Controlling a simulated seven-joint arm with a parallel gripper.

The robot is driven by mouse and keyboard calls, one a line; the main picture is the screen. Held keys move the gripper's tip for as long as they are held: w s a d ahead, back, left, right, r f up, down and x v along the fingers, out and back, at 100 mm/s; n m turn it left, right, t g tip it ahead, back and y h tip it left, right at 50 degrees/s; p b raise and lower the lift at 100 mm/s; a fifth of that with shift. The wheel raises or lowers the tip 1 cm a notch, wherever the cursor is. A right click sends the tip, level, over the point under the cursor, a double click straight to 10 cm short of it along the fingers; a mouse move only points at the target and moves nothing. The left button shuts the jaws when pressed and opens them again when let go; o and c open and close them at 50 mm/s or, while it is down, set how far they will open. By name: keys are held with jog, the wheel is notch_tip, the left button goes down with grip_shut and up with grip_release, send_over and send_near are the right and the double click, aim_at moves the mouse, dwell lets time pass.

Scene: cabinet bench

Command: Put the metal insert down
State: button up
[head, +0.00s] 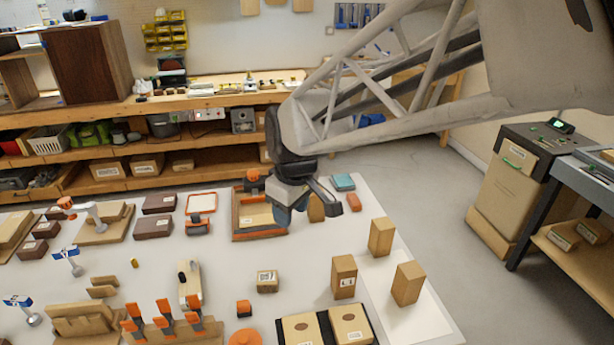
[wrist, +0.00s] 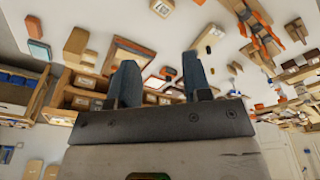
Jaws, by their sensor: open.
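My gripper (head: 292,200) hangs above the white table, near the right end of a wooden tray with orange edges (head: 258,237). In the wrist view my gripper (wrist: 160,82) has its two blue-grey fingers apart, with nothing clearly held between them. I cannot pick out the metal insert for certain in either view. A small brass-coloured piece (head: 134,262) stands on the left part of the table, too small to identify.
Wooden blocks (head: 344,277) stand on the right part of the table (head: 440,325). A small labelled box (head: 267,282) sits near the middle. Orange clips (head: 164,318) stand in a wooden holder at the front. The table is clear between the tray and the small box.

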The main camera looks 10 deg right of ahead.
jog(key=s+d+m, duration=0.4)
jog(key=s+d, duration=0.1)
jog(key=s, duration=0.3)
jog(key=s+d+r+m+t+h, duration=0.1)
jog(key=s+d+m, duration=0.3)
jog(key=s, duration=0.5)
jog(key=shift+s+d+m, duration=0.2)
jog(key=shift+d+m, duration=0.2)
jog(key=shift+d, duration=0.25)
jog(key=shift+r, duration=0.1)
jog(key=o, duration=0.8)
